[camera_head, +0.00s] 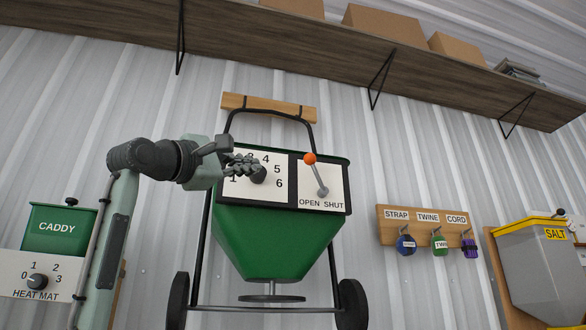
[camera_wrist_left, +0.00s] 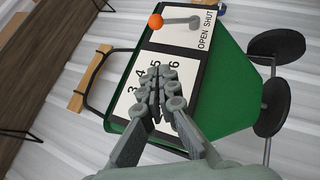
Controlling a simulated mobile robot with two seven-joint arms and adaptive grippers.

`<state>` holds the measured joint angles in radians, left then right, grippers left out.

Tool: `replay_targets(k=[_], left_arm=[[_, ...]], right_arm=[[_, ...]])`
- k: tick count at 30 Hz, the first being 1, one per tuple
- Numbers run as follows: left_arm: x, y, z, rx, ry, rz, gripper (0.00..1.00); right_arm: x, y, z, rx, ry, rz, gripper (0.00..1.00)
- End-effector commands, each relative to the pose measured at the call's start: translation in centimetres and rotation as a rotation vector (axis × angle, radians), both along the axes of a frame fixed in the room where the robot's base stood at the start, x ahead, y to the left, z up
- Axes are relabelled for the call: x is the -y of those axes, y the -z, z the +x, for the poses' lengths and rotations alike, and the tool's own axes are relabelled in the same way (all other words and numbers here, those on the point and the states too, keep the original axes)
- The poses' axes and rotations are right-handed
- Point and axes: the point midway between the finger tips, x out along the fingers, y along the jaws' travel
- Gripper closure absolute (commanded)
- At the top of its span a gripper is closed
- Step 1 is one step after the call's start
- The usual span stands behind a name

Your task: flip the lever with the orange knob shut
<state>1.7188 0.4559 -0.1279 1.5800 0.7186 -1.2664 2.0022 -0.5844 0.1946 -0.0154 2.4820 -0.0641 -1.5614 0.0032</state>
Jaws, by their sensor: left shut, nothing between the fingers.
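The lever with the orange knob (camera_head: 310,158) is on a white panel (camera_head: 336,182) marked OPEN and SHUT, on the front of a green spreader hopper (camera_head: 270,240). Its grey arm leans up and left from its pivot, toward the OPEN side. The orange knob also shows in the left wrist view (camera_wrist_left: 155,21). My left gripper (camera_head: 250,166) is shut and empty, left of the lever, in front of the numbered dial panel (camera_head: 277,190). It covers part of the dial and its numbers. In the left wrist view the closed fingers (camera_wrist_left: 168,90) are apart from the lever. My right gripper is not in view.
The hopper's black handle frame (camera_head: 228,125) rises around the panels. A wooden shelf (camera_head: 300,42) with boxes runs above. At right are a rack (camera_head: 425,212) of labelled tags and a grey SALT bin (camera_head: 540,265). At left are a green caddy (camera_head: 58,228) and a heat mat dial (camera_head: 38,281).

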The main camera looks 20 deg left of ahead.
Motion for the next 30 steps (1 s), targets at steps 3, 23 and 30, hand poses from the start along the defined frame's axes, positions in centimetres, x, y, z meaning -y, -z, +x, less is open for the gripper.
replay_targets(k=[3, 23, 30], left_arm=[[0.0, 0.0, 0.0, 0.0, -0.001, 0.001, 1.0], [3.1, -4.1, 9.3, -0.001, -0.001, 0.002, 1.0], [5.6, -5.2, 10.2, 0.0, -0.002, 0.002, 1.0]], right_arm=[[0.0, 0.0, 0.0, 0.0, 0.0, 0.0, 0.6], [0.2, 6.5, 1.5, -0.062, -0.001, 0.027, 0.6], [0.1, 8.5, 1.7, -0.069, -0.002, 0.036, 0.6]])
